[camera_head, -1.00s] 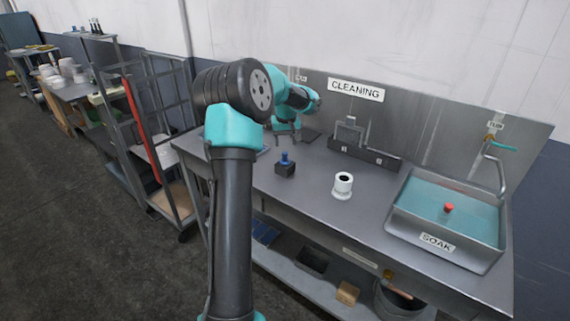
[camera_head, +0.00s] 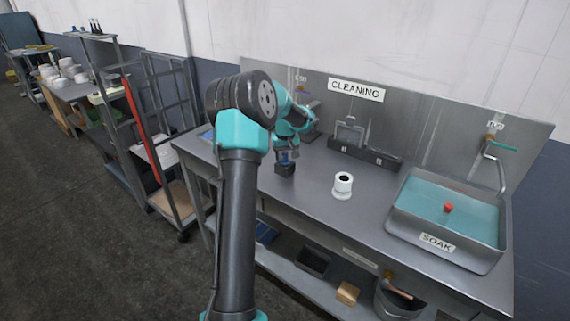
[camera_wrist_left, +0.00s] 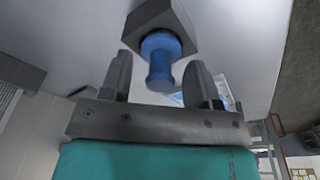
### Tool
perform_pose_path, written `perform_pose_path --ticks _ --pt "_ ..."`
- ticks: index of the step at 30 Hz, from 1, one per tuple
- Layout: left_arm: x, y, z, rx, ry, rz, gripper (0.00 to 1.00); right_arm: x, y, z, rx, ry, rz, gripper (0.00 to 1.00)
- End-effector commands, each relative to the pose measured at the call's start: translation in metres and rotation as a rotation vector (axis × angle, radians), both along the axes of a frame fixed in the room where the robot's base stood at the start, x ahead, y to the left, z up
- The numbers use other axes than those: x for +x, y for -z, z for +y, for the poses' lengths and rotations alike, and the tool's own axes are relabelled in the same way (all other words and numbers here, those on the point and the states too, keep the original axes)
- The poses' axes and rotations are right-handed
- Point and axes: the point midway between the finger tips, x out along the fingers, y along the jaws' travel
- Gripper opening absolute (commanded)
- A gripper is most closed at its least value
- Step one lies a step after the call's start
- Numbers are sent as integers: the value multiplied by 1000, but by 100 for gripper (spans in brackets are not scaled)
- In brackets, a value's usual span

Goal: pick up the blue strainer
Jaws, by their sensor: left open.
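The blue strainer (camera_head: 284,157) stands upright in a dark block (camera_head: 285,169) on the metal counter. It also shows in the left wrist view (camera_wrist_left: 160,58), with its blue knob between the two open fingers and its far end at the dark block (camera_wrist_left: 163,18). My left gripper (camera_head: 287,150) is open, just above the blue strainer and partly covering it in the head view. In the wrist view the left gripper's fingers (camera_wrist_left: 158,75) stand apart on either side of the knob, with a gap visible on both sides. My right gripper is not in view.
A white cup-like part (camera_head: 342,187) stands on the counter (camera_head: 300,200) to the right. A sink marked SOAK (camera_head: 437,243) with a red-topped object (camera_head: 448,208) is at the far right. A dark rack (camera_head: 364,152) stands along the back wall.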

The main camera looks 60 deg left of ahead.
Motion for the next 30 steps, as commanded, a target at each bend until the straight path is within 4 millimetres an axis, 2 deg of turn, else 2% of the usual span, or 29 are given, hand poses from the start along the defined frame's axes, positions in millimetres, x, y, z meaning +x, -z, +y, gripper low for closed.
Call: perform_pose_path --ticks 3,16,30 --pt "0 6 1 0 -1 0 56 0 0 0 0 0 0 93" --pt "0 5 1 0 -1 0 56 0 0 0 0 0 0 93" --pt "0 5 1 0 -1 0 12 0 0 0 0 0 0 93"
